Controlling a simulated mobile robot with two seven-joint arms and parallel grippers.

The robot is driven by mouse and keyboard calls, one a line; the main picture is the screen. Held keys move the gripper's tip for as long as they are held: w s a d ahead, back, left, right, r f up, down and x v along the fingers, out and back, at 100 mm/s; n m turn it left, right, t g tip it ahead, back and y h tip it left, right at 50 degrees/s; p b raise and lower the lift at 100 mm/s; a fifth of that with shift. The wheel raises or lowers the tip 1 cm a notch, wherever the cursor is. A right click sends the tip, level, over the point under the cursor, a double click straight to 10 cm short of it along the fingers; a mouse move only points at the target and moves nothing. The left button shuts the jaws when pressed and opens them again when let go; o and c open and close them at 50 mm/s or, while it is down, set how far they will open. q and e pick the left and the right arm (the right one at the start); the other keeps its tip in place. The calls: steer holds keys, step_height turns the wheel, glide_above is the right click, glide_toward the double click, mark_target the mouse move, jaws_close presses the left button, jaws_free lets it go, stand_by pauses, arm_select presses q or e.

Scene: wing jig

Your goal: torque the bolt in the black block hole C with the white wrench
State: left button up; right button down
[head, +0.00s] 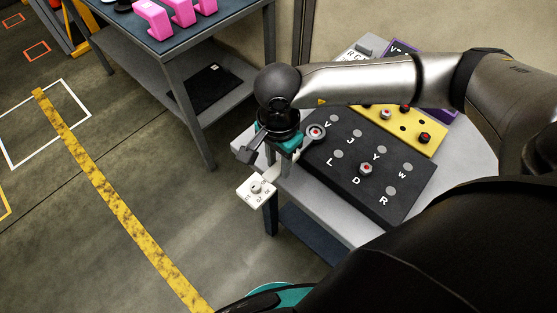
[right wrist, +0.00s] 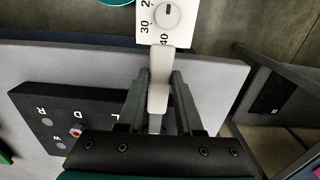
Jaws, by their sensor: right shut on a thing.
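The black block (head: 345,195) lies on the grey table, with lettered grey holes V, J, Y, W, L, D and R showing. A red-centred bolt (head: 366,168) stands by the letter D. The white wrench (head: 257,188) has a numbered dial end that sticks out past the table edge; the dial also shows in the right wrist view (right wrist: 165,14). Its ring end (head: 315,132) appears around a red-centred bolt at the block's left corner. No letter C is readable; my arm may hide it. My right gripper (head: 268,143) is shut on the wrench handle (right wrist: 158,85). My left gripper is out of view.
A yellow block (head: 432,143) with bolts and a purple block (head: 440,105) lie behind the black block, partly hidden by my right arm. Another table (head: 205,35) with pink parts (head: 153,18) stands at the back left. The floor to the left is clear.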

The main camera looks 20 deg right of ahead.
steer(key=shift+w+a+f+m+b, duration=0.15)
steer(key=shift+w+m+b, duration=0.1)
steer(key=shift+w+m, duration=0.2)
steer(key=shift+w+a+m+b, duration=0.15)
steer(key=shift+w+m+b, duration=0.15)
steer(key=shift+w, duration=0.2)
steer(key=shift+w+a+m, duration=0.1)
steer(key=shift+w+m, duration=0.3)
steer(key=shift+m, duration=0.05)
steer(key=shift+w+a+f+m+b, duration=0.15)
steer(key=shift+w+m+b, duration=0.6)
steer(key=shift+w+m, duration=0.45)
steer(key=shift+w, duration=0.15)
steer(key=shift+w, duration=0.1)
steer(key=shift+w+d+m+b, duration=0.2)
steer(key=shift+w+m+b, duration=0.35)
steer(key=shift+w+m, duration=0.65)
